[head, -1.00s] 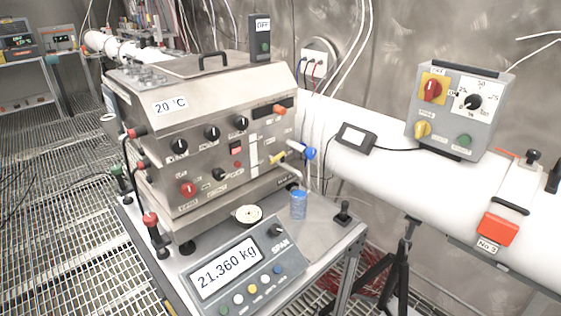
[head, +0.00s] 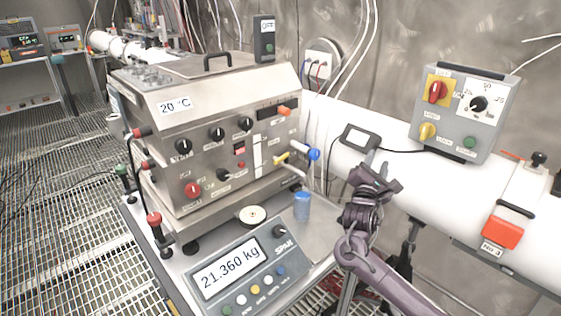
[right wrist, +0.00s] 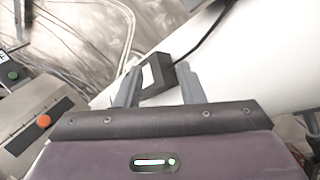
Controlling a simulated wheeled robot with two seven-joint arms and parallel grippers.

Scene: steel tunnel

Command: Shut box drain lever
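The steel box (head: 205,135) stands on a bench at centre left, with knobs and labels on its front. At its right front end a yellow lever (head: 281,158) sticks out, beside a blue-ended handle (head: 313,154) above a pale spout. I cannot tell from the labels which one is the drain lever. My right gripper (head: 379,168) is to the right of the box, apart from both handles, in front of the white pipe. In the right wrist view my right gripper (right wrist: 160,82) has its two fingers spread with nothing held. My left gripper is out of view.
A small black display (head: 359,139) sits on the white pipe (head: 400,160), behind my right gripper. A grey control box (head: 462,115) stands further right.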

